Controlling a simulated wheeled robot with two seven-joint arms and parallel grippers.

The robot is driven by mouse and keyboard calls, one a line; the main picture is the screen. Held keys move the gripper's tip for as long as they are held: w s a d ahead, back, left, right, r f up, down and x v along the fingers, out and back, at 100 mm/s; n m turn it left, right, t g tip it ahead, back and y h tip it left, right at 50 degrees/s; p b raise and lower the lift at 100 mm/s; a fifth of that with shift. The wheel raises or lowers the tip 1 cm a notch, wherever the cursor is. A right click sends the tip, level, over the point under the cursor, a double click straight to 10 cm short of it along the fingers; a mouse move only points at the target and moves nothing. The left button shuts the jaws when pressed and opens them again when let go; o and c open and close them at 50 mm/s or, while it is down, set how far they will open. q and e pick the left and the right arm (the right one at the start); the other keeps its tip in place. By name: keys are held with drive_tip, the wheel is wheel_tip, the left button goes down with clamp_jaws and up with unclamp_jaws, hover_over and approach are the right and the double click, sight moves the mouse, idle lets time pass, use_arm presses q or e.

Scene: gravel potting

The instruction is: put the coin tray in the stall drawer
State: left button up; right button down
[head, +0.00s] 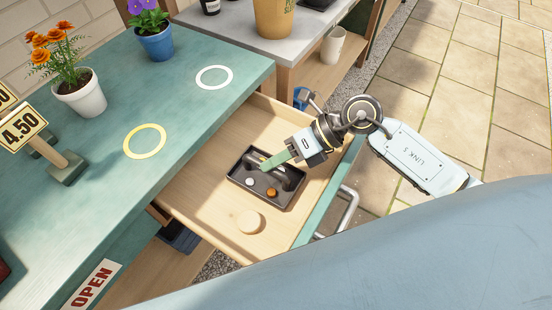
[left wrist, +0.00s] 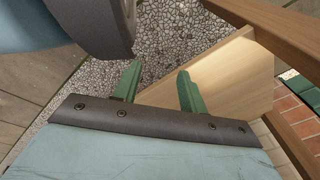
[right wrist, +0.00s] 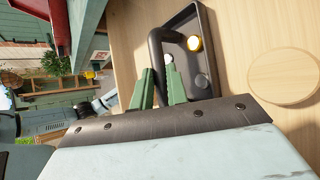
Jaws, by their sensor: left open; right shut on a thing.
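The coin tray (head: 240,180) is a dark rectangular tray with a raised handle and a few coins inside. It is inside the open wooden stall drawer (head: 195,205), low over or on its floor; I cannot tell if it touches. My right gripper (head: 268,164) is shut on the tray, with its green fingers at the handle. In the right wrist view the fingers (right wrist: 160,88) are on either side of the dark handle (right wrist: 157,45). My left gripper (left wrist: 157,88) is open and empty above gravel and a wooden board; the head view does not show it.
A round wooden disc (head: 249,221) lies in the drawer near the tray. The drawer has a metal handle (head: 347,208). The green stall top (head: 105,150) bears an orange-flowered pot (head: 82,97), a blue pot (head: 156,43), price signs and two painted rings.

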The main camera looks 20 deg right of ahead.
drive_tip(key=c, duration=1.8)
unclamp_jaws()
drive_tip(key=shift+f, duration=0.15)
drive_tip(key=o, duration=0.4)
use_arm(q)
drive_tip(key=shift+w, duration=0.15)
drive_tip(key=shift+r, duration=0.1)
use_arm(e)
drive_tip(key=shift+d+r, duration=0.25)
drive_tip(key=shift+r, duration=0.1)
use_arm(q)
drive_tip(key=s, duration=0.1)
drive_tip(key=s+f+p, duration=0.1)
drive_tip(key=s, duration=0.2)
drive_tip(key=shift+s+a+f, duration=0.1)
drive_tip(key=shift+a+f, duration=0.05)
drive_tip(key=shift+a, duration=0.15)
use_arm(e)
drive_tip(key=v, duration=1.1)
drive_tip(key=shift+s+d+r, duration=0.1)
drive_tip(key=shift+s+d, duration=0.05)
